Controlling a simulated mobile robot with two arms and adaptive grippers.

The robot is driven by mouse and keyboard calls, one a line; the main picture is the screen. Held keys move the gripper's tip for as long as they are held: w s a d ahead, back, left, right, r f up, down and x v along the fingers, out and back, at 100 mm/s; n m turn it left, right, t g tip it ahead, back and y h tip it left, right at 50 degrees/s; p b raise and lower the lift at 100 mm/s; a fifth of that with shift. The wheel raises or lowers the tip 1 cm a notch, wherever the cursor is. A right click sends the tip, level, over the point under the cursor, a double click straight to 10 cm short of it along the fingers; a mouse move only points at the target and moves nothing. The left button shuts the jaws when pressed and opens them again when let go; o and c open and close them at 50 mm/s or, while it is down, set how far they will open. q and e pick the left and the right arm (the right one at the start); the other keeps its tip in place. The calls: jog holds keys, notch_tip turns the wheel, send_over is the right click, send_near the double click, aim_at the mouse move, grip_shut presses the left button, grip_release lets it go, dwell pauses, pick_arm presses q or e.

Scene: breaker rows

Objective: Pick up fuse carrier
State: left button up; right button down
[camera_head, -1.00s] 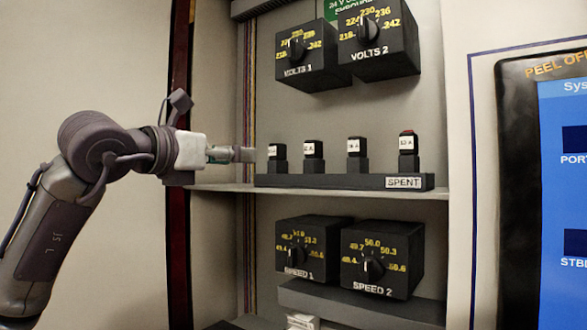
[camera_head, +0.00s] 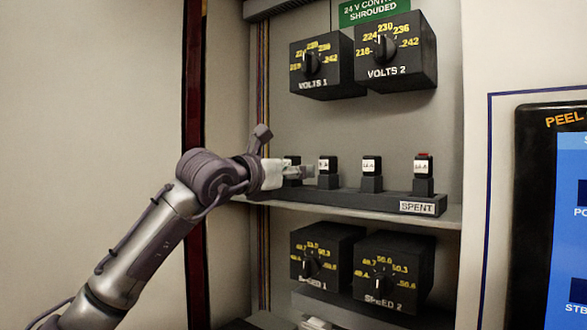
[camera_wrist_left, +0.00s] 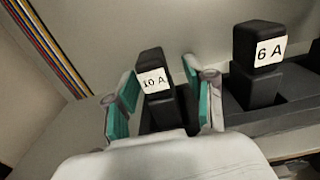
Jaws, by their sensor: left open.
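Several black fuse carriers with white labels stand upright in a black rack (camera_head: 345,198) marked SPENT on a shelf. The leftmost carrier, labelled 10 A in the left wrist view (camera_wrist_left: 152,60), is partly hidden by my gripper in the head view. Beside it stands the 6 A carrier (camera_head: 327,168), also in the left wrist view (camera_wrist_left: 260,45). The far right carrier (camera_head: 423,168) has a red top. My left gripper (camera_head: 300,172) is open, its teal-padded fingers on either side of the 10 A carrier in the left wrist view (camera_wrist_left: 160,82). Contact cannot be told. My right gripper is not in view.
Dial boxes VOLTS 1 (camera_head: 327,65) and VOLTS 2 (camera_head: 395,52) hang above the rack. SPEED 1 (camera_head: 325,255) and SPEED 2 (camera_head: 382,265) sit below the shelf (camera_head: 448,216). Coloured wires (camera_wrist_left: 45,45) run along the left wall. A blue screen (camera_head: 567,200) stands right.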

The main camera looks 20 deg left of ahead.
pick_arm(q)
jog(key=shift+s+a, duration=0.1)
jog(key=shift+s, duration=0.05)
jog(key=shift+c, duration=0.8)
grip_shut()
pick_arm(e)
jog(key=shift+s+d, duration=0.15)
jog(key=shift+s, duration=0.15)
